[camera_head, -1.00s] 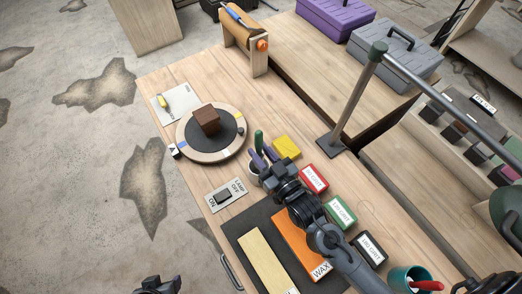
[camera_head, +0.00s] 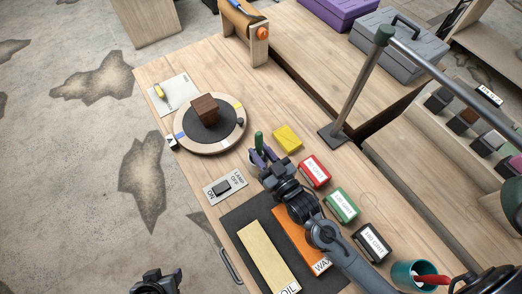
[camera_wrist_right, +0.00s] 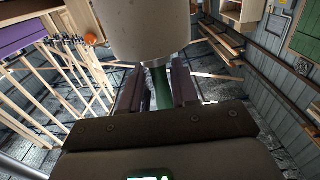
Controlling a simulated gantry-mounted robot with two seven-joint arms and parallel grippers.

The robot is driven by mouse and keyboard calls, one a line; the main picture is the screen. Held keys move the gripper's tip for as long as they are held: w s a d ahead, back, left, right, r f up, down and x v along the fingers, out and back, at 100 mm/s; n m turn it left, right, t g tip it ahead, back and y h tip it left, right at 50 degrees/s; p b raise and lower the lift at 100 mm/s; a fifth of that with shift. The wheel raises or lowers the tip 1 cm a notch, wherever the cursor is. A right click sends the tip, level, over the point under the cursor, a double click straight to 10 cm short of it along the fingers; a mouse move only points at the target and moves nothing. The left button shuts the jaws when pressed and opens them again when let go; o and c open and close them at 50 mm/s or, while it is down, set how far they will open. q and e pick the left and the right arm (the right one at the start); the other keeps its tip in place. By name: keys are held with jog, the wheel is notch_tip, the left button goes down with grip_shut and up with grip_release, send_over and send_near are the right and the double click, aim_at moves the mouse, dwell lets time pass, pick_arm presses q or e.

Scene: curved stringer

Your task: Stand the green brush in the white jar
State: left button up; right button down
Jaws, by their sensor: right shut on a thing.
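The green brush (camera_head: 259,138) shows upright between the fingers of my right gripper (camera_head: 262,155) in the head view. In the right wrist view, my right gripper (camera_wrist_right: 160,88) has a finger on each side of the green handle (camera_wrist_right: 161,82) and is shut on it. A pale cylinder, seemingly the white jar (camera_wrist_right: 151,28), fills the top of that view, and the handle meets its edge. I cannot tell how far the brush is inside. The jar is hidden by the gripper in the head view. My left gripper (camera_head: 156,283) is dark and partly cut off at the bottom edge.
A turntable (camera_head: 183,148) with a brown block (camera_head: 205,107) stands to the left. A lamp switch plate (camera_head: 212,195), a yellow block (camera_head: 287,139) and red (camera_head: 314,171), green (camera_head: 341,207) and black (camera_head: 371,243) grit boxes lie around my right arm. A lamp post (camera_head: 358,85) rises behind.

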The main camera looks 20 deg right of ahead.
jog(key=c, duration=0.8)
grip_release()
jog(key=shift+r, duration=0.1)
